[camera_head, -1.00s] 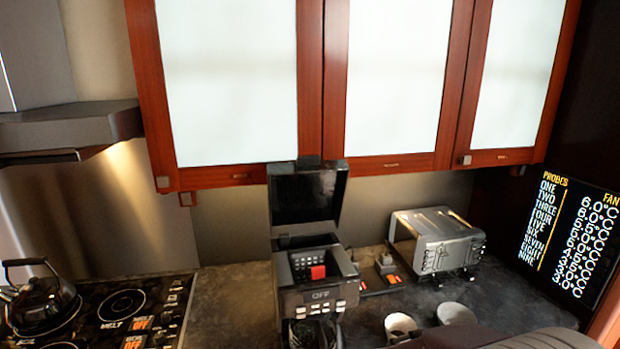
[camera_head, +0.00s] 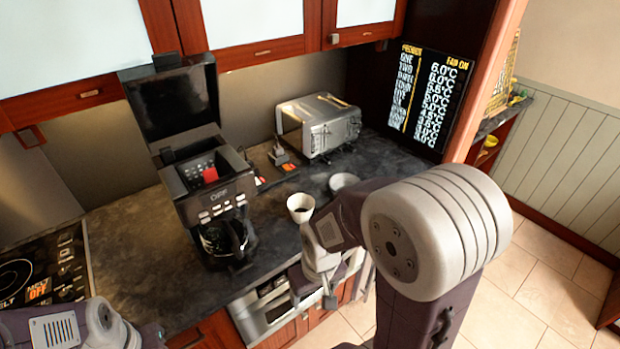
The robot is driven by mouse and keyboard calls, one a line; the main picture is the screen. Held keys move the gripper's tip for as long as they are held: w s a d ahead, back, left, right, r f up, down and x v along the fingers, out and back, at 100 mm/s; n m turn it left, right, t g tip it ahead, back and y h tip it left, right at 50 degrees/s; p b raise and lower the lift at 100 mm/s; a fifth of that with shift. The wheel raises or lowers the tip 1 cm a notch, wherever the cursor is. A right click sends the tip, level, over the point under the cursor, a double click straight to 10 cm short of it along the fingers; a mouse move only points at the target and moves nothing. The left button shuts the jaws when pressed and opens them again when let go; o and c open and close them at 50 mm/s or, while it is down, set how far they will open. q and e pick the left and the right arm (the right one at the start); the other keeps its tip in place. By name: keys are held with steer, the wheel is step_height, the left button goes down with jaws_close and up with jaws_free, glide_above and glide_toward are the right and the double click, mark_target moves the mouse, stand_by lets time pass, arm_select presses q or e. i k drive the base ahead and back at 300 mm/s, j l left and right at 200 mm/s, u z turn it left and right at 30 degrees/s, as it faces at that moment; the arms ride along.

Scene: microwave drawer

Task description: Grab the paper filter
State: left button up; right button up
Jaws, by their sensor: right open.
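A white cup-shaped thing (camera_head: 301,208) with a dark inside stands upright near the counter's front edge. A second pale, round, shallow thing (camera_head: 343,183) sits just behind it to the right. I cannot tell for sure which of the two is the paper filter. My right gripper (camera_head: 314,290) is open, points down and is in front of the counter edge, below and apart from the cup-shaped thing. Its fingers show small, and my arm hides part of the counter behind. Part of my left arm shows at the bottom left, but its gripper does not.
A black coffee machine (camera_head: 215,195) stands on the counter (camera_head: 150,250) with its lid (camera_head: 175,100) raised and a glass jug (camera_head: 222,238) in it. A silver toaster (camera_head: 320,125) stands behind. A stove (camera_head: 45,265) is at left. The counter between stove and machine is clear.

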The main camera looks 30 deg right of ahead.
mark_target(301, 207)
steer(key=z, duration=0.85)
